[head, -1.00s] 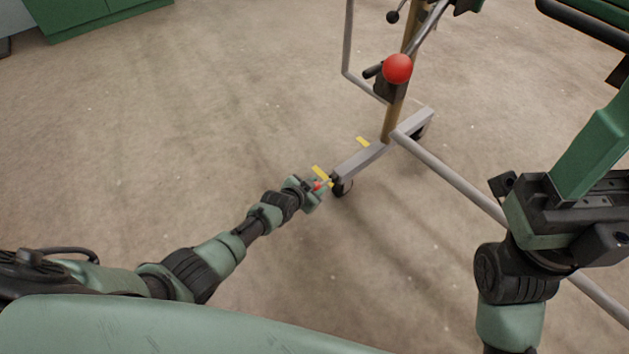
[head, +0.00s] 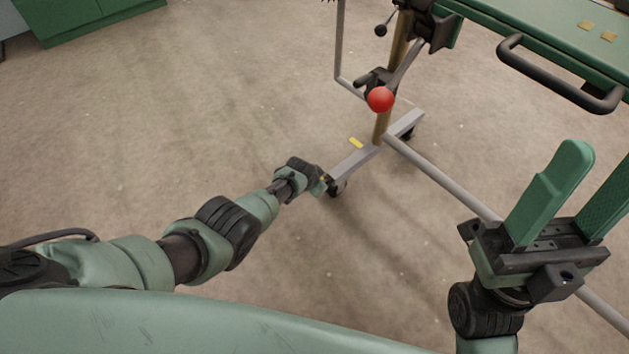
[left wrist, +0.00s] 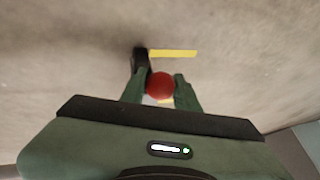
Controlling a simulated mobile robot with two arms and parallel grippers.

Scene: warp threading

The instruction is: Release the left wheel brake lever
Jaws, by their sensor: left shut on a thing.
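The left wheel brake lever shows a red ball knob (left wrist: 159,85) in the left wrist view, between the two green fingers of my left gripper (left wrist: 160,90). In the head view my left gripper (head: 322,186) is low at the near end of the stand's grey foot (head: 352,163), beside the dark caster wheel (head: 338,188). There it hides the lever and knob. The gripper is shut on the lever's knob. My right gripper (head: 598,172) is at the right, its green fingers apart with nothing seen between them.
A larger red ball handle (head: 380,100) sits on the stand's upright. A grey crossbar (head: 445,178) runs from the foot toward lower right. A green table with a black handle (head: 560,78) is at upper right. The floor left of the stand is clear.

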